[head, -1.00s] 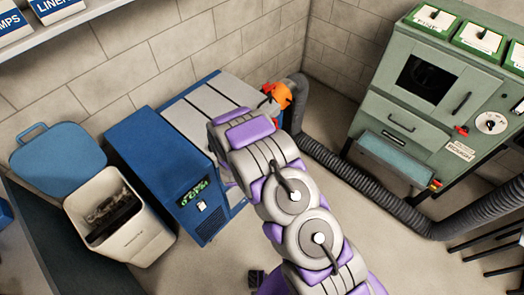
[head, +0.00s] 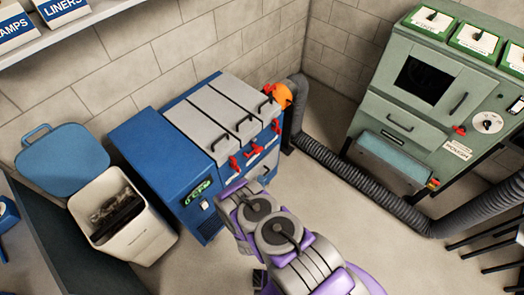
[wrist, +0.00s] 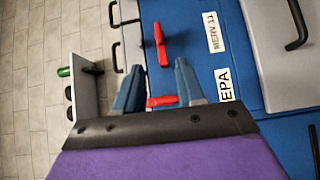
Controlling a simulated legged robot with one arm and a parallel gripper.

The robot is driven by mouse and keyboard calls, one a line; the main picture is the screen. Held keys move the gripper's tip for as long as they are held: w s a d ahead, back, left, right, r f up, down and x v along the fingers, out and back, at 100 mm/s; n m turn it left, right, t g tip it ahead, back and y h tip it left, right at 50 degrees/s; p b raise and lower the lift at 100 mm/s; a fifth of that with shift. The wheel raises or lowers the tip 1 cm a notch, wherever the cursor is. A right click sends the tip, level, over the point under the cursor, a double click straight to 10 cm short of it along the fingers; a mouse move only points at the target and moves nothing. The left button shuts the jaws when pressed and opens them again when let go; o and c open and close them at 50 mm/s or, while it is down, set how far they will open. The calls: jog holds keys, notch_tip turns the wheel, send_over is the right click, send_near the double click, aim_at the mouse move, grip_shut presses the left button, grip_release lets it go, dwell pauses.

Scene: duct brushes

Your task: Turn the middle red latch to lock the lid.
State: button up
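A blue cabinet (head: 160,150) has grey lids (head: 215,115) on top and red latches along its front edge. The middle red latch (head: 255,150) sits between a nearer latch (head: 234,164) and a farther one (head: 277,127). In the wrist view my gripper (wrist: 159,66) has its two blue-grey fingers apart. A red latch piece (wrist: 161,101) shows in the gap between them; I cannot tell whether they touch it. Another red latch (wrist: 161,45) stands beyond the fingertips. I cannot tell which latches these are. My gripper's fingers are not visible in the head view.
A grey corrugated hose (head: 350,182) runs from the orange fitting (head: 280,95) across the floor. A green machine (head: 425,100) stands at right. An open white bin (head: 120,220) with a blue lid stands left. Labels such as "MERV 11" (wrist: 212,33) mark the blue front.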

jog(key=b, duration=0.5)
send_near(259, 150)
jog(key=w, duration=0.6)
jog(key=w+a+f, duration=0.1)
jog(key=w, duration=0.3)
jog(key=shift+a, duration=0.1)
jog(key=shift+p, duration=0.3)
grip_shut()
